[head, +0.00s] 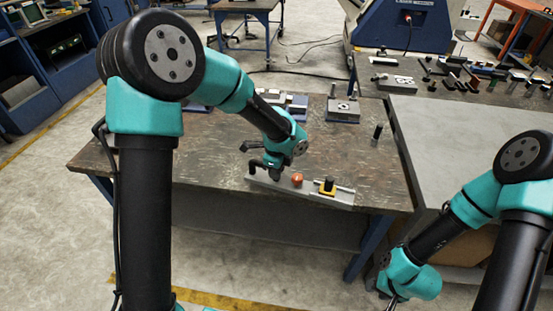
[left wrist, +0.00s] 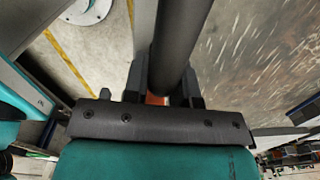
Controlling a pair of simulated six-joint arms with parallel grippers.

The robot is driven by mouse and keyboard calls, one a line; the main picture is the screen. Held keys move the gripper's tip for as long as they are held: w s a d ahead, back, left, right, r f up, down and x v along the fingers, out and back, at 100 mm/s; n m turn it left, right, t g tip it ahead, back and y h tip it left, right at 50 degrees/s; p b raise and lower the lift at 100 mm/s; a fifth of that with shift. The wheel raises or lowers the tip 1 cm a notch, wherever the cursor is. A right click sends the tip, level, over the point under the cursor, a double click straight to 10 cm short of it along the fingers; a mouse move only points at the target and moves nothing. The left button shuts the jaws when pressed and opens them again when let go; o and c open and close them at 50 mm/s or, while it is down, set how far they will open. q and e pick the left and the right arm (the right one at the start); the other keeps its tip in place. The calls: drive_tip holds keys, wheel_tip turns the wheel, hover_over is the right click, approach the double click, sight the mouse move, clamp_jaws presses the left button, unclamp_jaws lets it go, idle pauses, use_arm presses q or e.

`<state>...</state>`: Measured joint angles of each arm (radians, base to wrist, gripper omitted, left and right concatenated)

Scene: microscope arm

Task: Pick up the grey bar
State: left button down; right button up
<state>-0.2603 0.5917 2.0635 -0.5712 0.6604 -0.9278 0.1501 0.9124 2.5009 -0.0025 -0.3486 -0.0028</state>
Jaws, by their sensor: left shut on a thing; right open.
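A dark grey round bar (left wrist: 178,45) shows in the left wrist view, between the two black fingers of my left gripper (left wrist: 165,92). The gripper is shut on it. In the head view my left gripper (head: 268,160) is low over the table's front, and the held bar is hard to make out. Below it a long light grey rail (head: 312,192) lies along the table's front edge. My right gripper (head: 396,300) is open at the bottom edge, partly cut off.
The brown worktable (head: 210,160) is mostly clear around the rail. A small dark cylinder (head: 377,132) stands at its right. Grey metal blocks (head: 344,110) lie at the back. A second grey table (head: 450,130) adjoins on the right, with several small tools behind.

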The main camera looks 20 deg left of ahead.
use_arm(q)
drive_tip(key=shift+s+d+r, duration=0.1)
drive_tip(key=shift+s+d, duration=0.15)
drive_tip(key=shift+s, duration=0.6)
drive_tip(key=shift+s+d+r, duration=0.1)
drive_tip(key=shift+s+d, duration=0.15)
drive_tip(key=shift+s, duration=0.6)
drive_tip(key=shift+s+d+r, duration=0.1)
drive_tip(key=shift+s+d, duration=0.15)
drive_tip(key=shift+s, duration=0.6)
drive_tip(key=shift+n, duration=1)
drive_tip(key=shift+w, duration=0.15)
drive_tip(key=shift+w+a+f, duration=0.6)
drive_tip(key=shift+w+a, duration=0.1)
drive_tip(key=shift+w, duration=1.85)
drive_tip(key=shift+w+a+f, duration=0.65)
drive_tip(key=shift+w+a, duration=0.05)
drive_tip(key=shift+w, duration=1.85)
drive_tip(key=shift+w+a+f, duration=0.6)
drive_tip(key=shift+w+a, duration=0.1)
drive_tip(key=shift+w, duration=1.85)
drive_tip(key=shift+f, duration=0.6)
